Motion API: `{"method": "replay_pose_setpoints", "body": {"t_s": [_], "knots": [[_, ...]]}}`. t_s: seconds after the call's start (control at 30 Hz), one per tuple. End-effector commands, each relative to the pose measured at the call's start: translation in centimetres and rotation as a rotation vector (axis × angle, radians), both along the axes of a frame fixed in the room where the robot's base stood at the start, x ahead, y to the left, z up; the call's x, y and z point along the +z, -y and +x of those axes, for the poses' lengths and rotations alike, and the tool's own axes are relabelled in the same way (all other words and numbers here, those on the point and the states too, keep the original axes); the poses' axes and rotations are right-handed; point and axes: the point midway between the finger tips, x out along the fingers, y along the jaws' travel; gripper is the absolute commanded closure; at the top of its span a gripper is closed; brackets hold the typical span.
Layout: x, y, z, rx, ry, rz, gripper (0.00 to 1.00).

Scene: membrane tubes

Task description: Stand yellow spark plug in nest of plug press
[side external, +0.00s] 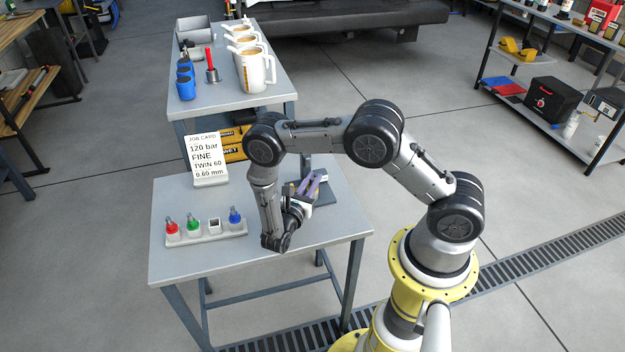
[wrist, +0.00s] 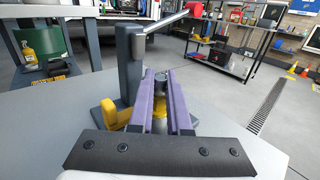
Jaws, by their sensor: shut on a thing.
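My gripper (wrist: 160,90) is shut on the yellow spark plug (wrist: 159,124); its yellow part shows between the purple fingers in the wrist view. A dark round piece shows between the fingertips; I cannot tell whether it is the plug's end or part of the press. The plug press has a dark grey post (wrist: 130,65) and a lever, just beyond and left of the fingers. In the side view my gripper (side external: 310,186) is low at the press base (side external: 328,200). The nest is hidden, so I cannot tell whether the plug is seated.
A grey rack (side external: 203,238) at the table's front left holds red (side external: 172,228), green (side external: 194,221) and blue (side external: 235,215) plugs and one empty square holder (side external: 214,225). A job card (side external: 207,160) stands behind it. A yellow block (wrist: 112,115) lies left of the fingers.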

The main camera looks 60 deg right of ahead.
Motion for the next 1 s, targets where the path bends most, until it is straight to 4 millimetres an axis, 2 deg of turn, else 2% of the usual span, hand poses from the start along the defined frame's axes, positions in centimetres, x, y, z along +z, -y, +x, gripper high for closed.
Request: {"method": "replay_pose_setpoints", "body": {"t_s": [0.03, 0.07, 0.2, 0.27, 0.53, 0.67, 0.77, 1.0], "knots": [[0.0, 0.0, 0.0, 0.000, 0.000, 0.000, 1.00], [0.0, 0.0, 0.0, 0.000, 0.000, 0.000, 0.83], [0.0, 0.0, 0.0, 0.000, 0.000, 0.000, 0.57], [0.0, 0.0, 0.0, 0.000, 0.000, 0.000, 0.49], [0.0, -0.1, 0.0, 0.000, 0.000, 0.000, 0.49], [0.0, -0.8, 0.0, 0.003, 0.000, 0.000, 0.49], [0.0, -2.2, -0.1, 0.005, 0.000, 0.000, 0.49], [0.0, -7.4, -0.5, 0.007, 0.002, 0.000, 0.49]]}}
